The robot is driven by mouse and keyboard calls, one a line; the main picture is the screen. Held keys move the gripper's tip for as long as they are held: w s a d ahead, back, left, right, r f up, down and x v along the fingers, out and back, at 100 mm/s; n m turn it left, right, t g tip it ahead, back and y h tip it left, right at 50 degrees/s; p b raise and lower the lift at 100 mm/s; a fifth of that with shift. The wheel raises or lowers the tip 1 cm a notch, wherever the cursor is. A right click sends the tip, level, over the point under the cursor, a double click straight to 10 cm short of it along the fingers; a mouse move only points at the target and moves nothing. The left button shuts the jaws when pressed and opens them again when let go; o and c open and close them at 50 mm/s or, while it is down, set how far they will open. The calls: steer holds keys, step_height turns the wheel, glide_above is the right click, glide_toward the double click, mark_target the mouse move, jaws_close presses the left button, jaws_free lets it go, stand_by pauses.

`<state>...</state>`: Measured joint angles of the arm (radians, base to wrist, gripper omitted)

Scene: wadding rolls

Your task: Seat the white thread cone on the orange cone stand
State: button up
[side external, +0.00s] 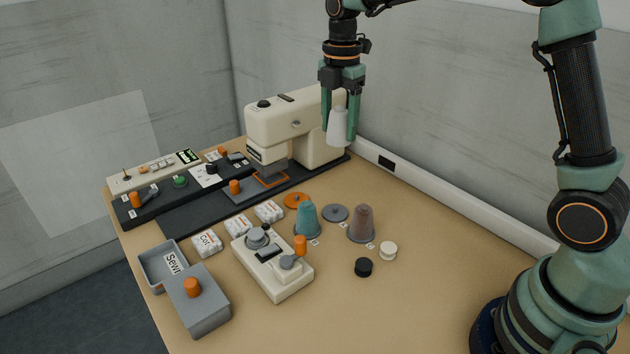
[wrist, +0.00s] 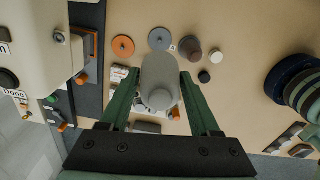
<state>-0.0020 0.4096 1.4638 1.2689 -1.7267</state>
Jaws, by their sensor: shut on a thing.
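My gripper (side external: 339,112) is shut on the white thread cone (side external: 338,130) and holds it upright in the air, well above the table, near the sewing machine's right end. The cone also shows between the two fingers in the wrist view (wrist: 160,85). The orange cone stand (side external: 296,200) is a flat disc on the table, with a small central peg, left of a grey disc. It shows in the wrist view (wrist: 123,46) at upper left of the held cone, apart from it.
A grey stand (side external: 335,213) is empty. A teal cone (side external: 307,216) and a brown cone (side external: 362,222) stand on the table. The cream sewing machine (side external: 291,130) is behind. Black and white spools (side external: 388,251) lie in front.

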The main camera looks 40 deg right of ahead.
steer(key=shift+w+r, duration=0.1)
steer(key=shift+w, duration=0.15)
steer(key=w+a+f, duration=0.1)
steer(key=w+f, duration=0.2)
steer(key=f, duration=0.1)
steer(key=w+a+f, duration=0.2)
steer(key=w+f, duration=0.1)
steer(key=f, duration=0.1)
steer(key=w+a+f, duration=0.1)
steer(key=w+f, duration=0.2)
steer(key=f, duration=0.1)
steer(key=shift+a+f, duration=0.15)
steer(key=shift+f, duration=0.2)
glide_above(296, 196)
steer(key=shift+f, duration=2.3)
steer(key=shift+f, duration=0.9)
steer(key=o, duration=1.5)
steer(key=shift+o, duration=0.3)
steer(key=shift+r, duration=0.15)
